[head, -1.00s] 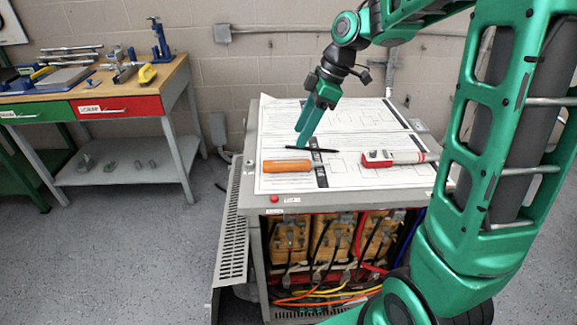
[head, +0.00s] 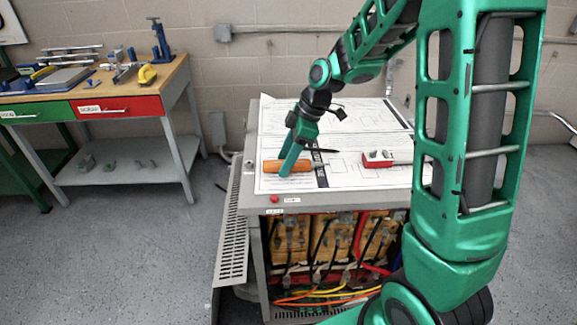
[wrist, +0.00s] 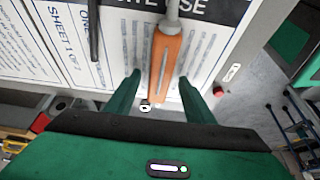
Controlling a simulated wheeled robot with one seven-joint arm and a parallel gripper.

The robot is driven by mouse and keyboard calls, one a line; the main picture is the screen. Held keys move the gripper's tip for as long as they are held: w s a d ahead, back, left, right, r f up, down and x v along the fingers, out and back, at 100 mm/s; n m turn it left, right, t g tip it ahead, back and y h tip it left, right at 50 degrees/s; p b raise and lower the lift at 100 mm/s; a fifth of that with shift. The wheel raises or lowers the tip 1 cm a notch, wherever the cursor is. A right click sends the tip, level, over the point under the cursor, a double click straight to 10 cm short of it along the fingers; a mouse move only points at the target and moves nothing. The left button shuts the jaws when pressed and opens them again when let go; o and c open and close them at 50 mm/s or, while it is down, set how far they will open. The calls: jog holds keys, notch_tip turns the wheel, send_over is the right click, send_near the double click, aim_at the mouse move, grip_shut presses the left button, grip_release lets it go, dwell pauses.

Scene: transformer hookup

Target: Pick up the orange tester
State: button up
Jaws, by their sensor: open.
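The orange tester (head: 271,166) lies on the paper sheets on top of the grey cabinet, near its front left. In the wrist view the tester (wrist: 163,62) shows an orange body with a grey strip and a grey shaft at its far end. My gripper (head: 284,172) is at the tester, its fingers partly covering it in the head view. In the wrist view my gripper (wrist: 158,88) is open, with one finger on each side of the tester's near end and gaps between. Whether the fingertips touch the paper I cannot tell.
A red and white tester (head: 378,158) lies to the right on the sheets. A thin black pen-like item (head: 322,150) lies behind. A red button (head: 275,198) sits on the cabinet's front edge. A workbench (head: 120,87) with tools stands at left.

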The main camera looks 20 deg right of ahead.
jog(key=shift+f, duration=0.1)
jog(key=c, duration=1.1)
